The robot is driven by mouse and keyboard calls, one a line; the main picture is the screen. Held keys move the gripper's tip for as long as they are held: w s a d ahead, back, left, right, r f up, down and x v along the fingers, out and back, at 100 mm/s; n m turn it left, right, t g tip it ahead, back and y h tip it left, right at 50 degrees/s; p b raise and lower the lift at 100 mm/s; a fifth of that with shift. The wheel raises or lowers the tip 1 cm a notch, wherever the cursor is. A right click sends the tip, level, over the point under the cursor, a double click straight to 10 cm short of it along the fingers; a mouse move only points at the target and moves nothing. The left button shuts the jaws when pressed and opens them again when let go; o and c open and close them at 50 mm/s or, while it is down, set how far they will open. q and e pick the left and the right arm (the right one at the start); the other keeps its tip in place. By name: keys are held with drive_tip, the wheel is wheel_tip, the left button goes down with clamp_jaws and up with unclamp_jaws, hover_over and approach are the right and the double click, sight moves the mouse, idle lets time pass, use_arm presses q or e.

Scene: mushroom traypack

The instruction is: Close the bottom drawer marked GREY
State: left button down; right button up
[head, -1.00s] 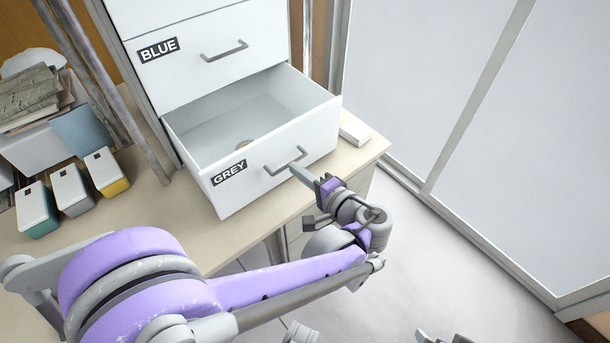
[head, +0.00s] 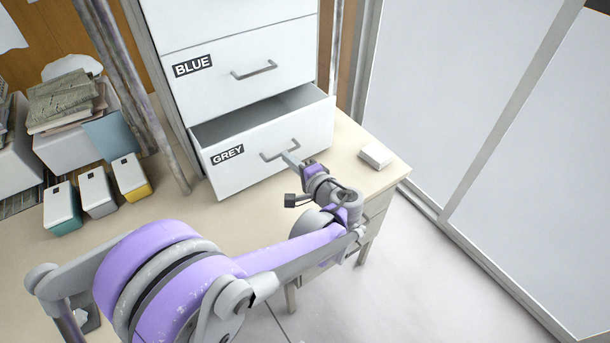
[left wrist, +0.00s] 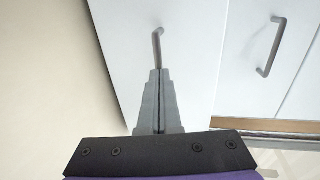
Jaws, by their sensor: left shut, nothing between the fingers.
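The white bottom drawer marked GREY (head: 235,170) is part way open in the head view, with a narrower strip of its inside showing. Its grey bar handle (head: 279,150) is on the front. My left gripper (head: 289,158) is shut and empty, with its fingertips at the drawer front by the handle. In the left wrist view the shut fingers (left wrist: 158,100) point at the drawer front, and their tips are at the lower end of the handle (left wrist: 156,45). I cannot tell whether they touch it. My right gripper is not in view.
The drawer marked BLUE (head: 240,65) above is shut. A small white box (head: 376,155) lies on the desk (head: 345,175) right of the drawer. Several small bins (head: 98,192) and a stack of papers (head: 62,100) stand to the left. A metal post (head: 125,85) rises beside the cabinet.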

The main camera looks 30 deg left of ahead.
sight(270, 137)
use_arm(q)
drive_tip(key=x, duration=0.3)
drive_tip(key=r+x, duration=0.1)
drive_tip(key=x, duration=0.2)
drive_tip(key=r+x, duration=0.1)
drive_tip(key=x, duration=0.3)
drive_tip(key=shift+a, duration=0.1)
drive_tip(key=shift+a+r, duration=0.1)
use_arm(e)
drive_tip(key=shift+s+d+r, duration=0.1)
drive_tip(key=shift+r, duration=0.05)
use_arm(q)
drive_tip(key=shift+w, duration=0.1)
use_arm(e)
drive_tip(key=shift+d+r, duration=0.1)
